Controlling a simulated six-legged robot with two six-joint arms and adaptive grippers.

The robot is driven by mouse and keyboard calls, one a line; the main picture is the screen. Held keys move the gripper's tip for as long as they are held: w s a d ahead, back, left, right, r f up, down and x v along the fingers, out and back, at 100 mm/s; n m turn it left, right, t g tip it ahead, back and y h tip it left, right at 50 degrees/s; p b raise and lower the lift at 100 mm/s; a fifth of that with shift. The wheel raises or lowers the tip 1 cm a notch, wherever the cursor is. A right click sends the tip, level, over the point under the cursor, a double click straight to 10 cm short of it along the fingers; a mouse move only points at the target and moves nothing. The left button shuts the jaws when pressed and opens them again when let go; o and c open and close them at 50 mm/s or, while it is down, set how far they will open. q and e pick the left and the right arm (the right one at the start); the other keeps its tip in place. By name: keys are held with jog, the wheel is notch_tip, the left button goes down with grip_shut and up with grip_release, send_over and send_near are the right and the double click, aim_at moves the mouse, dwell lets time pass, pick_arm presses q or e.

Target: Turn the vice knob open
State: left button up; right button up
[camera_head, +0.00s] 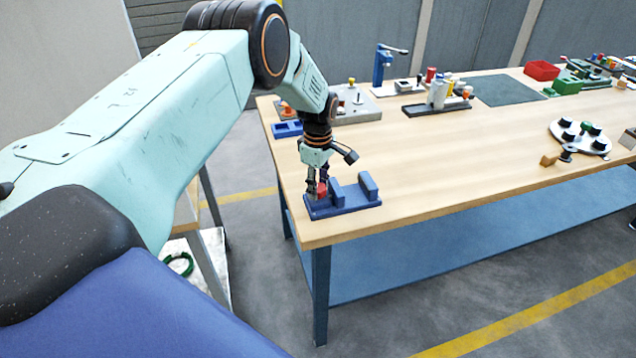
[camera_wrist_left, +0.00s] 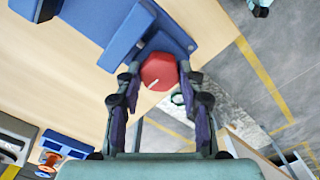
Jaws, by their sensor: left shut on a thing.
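A blue vice (camera_head: 343,198) stands at the near left corner of the wooden table. Its red knob (camera_head: 322,188) is at the vice's left end. My left gripper (camera_head: 317,190) reaches down from above and is shut on the red knob. In the left wrist view the red knob (camera_wrist_left: 159,72) has a pale line on its face and sits between the two fingertips of my left gripper (camera_wrist_left: 160,80). The blue vice (camera_wrist_left: 130,30) lies beyond it, with its jaw blocks seen from above.
The wooden table (camera_head: 450,155) has free room right of the vice. A small blue block (camera_head: 287,129) and a grey fixture (camera_head: 355,108) stand behind my left gripper. A white round plate with black knobs (camera_head: 580,137) lies at the right. The table edge is close to the vice.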

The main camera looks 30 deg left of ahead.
pick_arm(q)
jog(key=shift+s+d+f+n, duration=0.1)
jog(key=shift+s+f+n, duration=0.15)
jog(key=shift+n, duration=0.15)
jog(key=o, duration=1.2)
jog(key=shift+w+r, duration=0.1)
jog(key=shift+w, duration=0.1)
jog(key=shift+r, duration=4.05)
